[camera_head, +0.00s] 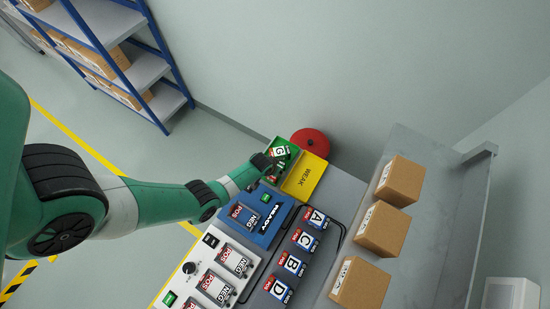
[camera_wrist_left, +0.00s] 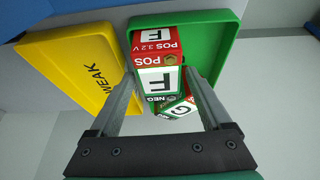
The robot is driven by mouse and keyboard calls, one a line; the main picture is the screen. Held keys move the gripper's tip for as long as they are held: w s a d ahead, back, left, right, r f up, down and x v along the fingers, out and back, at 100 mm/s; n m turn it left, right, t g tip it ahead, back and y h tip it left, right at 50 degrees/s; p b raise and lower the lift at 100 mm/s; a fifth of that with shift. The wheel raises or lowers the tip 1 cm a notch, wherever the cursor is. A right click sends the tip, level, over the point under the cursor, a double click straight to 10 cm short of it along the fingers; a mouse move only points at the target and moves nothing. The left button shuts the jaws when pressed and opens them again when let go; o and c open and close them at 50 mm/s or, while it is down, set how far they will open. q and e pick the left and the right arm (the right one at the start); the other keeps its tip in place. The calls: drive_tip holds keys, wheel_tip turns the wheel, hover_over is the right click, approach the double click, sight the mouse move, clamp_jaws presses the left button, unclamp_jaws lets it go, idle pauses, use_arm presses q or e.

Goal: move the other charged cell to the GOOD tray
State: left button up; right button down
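The green tray (camera_head: 269,178) stands at the back of the bench, beside the yellow WEAK tray (camera_head: 305,176). The left wrist view shows the green tray (camera_wrist_left: 222,48) and the WEAK tray (camera_wrist_left: 75,60) too. My left gripper (camera_wrist_left: 158,72) points into the green tray, its fingers on either side of cell F (camera_wrist_left: 155,62), seemingly closed on it. Cell G (camera_wrist_left: 177,110) lies tilted in the green tray, partly hidden behind cell F. In the head view my left gripper (camera_head: 266,162) is at the green tray's left edge. My right gripper is not in view.
A dark rack (camera_head: 310,262) holds cells A, B, C and D. A red round thing (camera_head: 311,142) is behind the trays. Cardboard boxes (camera_head: 383,229) stand right.

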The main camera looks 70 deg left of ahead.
use_arm(q)
drive_tip(key=shift+o, duration=0.4)
drive_tip(key=shift+r, duration=0.1)
drive_tip(key=shift+r+p, duration=0.3)
drive_tip(key=shift+p, duration=0.1)
drive_tip(key=p+v, duration=0.9)
drive_tip(key=v, duration=0.2)
drive_tip(key=shift+r, duration=0.25)
drive_tip(key=shift+s+d, duration=0.1)
drive_tip(key=shift+d, duration=0.05)
